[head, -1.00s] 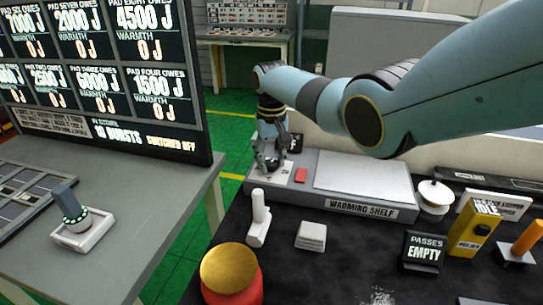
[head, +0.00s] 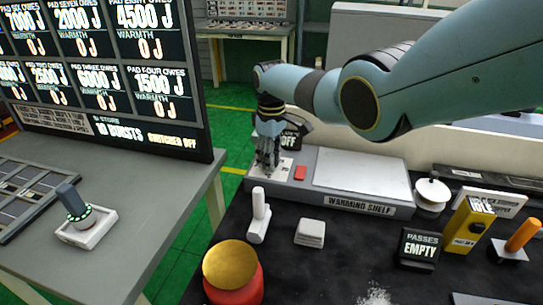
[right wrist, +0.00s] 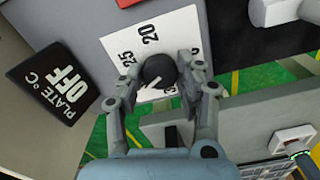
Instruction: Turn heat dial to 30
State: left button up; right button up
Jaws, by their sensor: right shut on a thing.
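The heat dial is a dark round knob (right wrist: 160,70) on a white scale plate (right wrist: 120,35) marked 20 and 25, with further numbers partly covered. It sits at the left end of the warming shelf (head: 358,205). My right gripper (head: 266,165) reaches down onto it from above. In the right wrist view the fingers of my right gripper (right wrist: 159,72) are closed on opposite sides of the knob. A pale mark shows on the knob's lower left; I cannot read its exact setting. A black sign beside it (right wrist: 58,82) reads PLATE °C OFF. My left gripper is out of view.
A red block (head: 300,173) sits close to the dial on the shelf front. The PASSES EMPTY sign (head: 420,247) stands right.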

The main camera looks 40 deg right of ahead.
dwell(0.5)
jog(key=o, duration=1.1)
jog(key=shift+o, duration=0.2)
jog(key=shift+r, duration=0.1)
notch_tip(320, 180, up, 12)
